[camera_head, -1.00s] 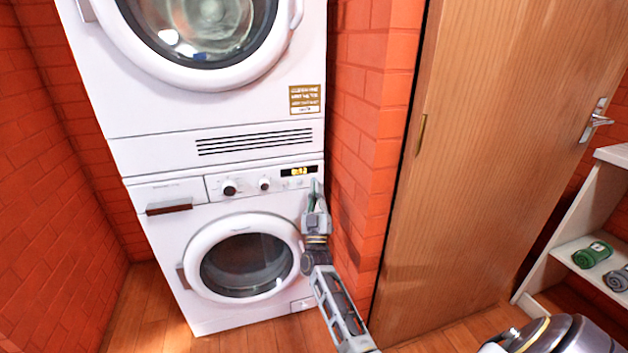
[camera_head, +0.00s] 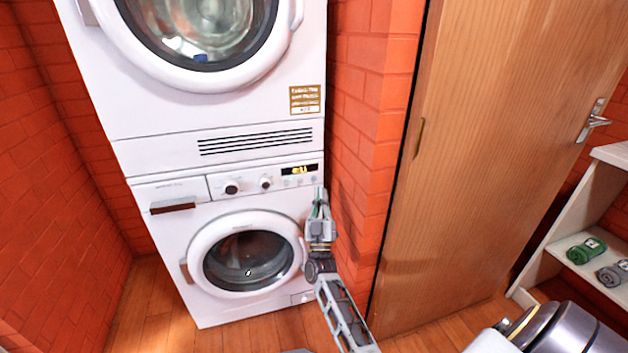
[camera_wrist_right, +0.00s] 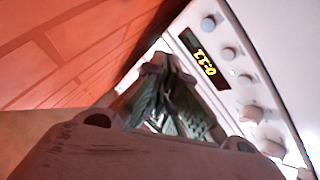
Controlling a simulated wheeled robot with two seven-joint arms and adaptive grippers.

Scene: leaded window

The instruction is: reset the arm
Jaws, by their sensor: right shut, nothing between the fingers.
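My right gripper (camera_head: 319,196) is shut and empty, with its fingers pointing up, in front of the lower white washing machine (camera_head: 180,257), just below the right end of its control panel. In the right wrist view the closed fingers (camera_wrist_right: 172,72) are beside the panel and its lit yellow display (camera_wrist_right: 205,62). The display (camera_head: 299,170) also shows in the head view. I cannot tell whether the fingertips touch the machine. My left gripper is not in view.
A second white machine (camera_head: 160,107) is stacked above. A red brick wall (camera_head: 362,150) stands close to the right of my gripper, then a wooden door (camera_head: 485,150). Shelves (camera_head: 562,246) with rolled green and grey towels stand at far right. Wooden floor (camera_head: 150,310) lies in front.

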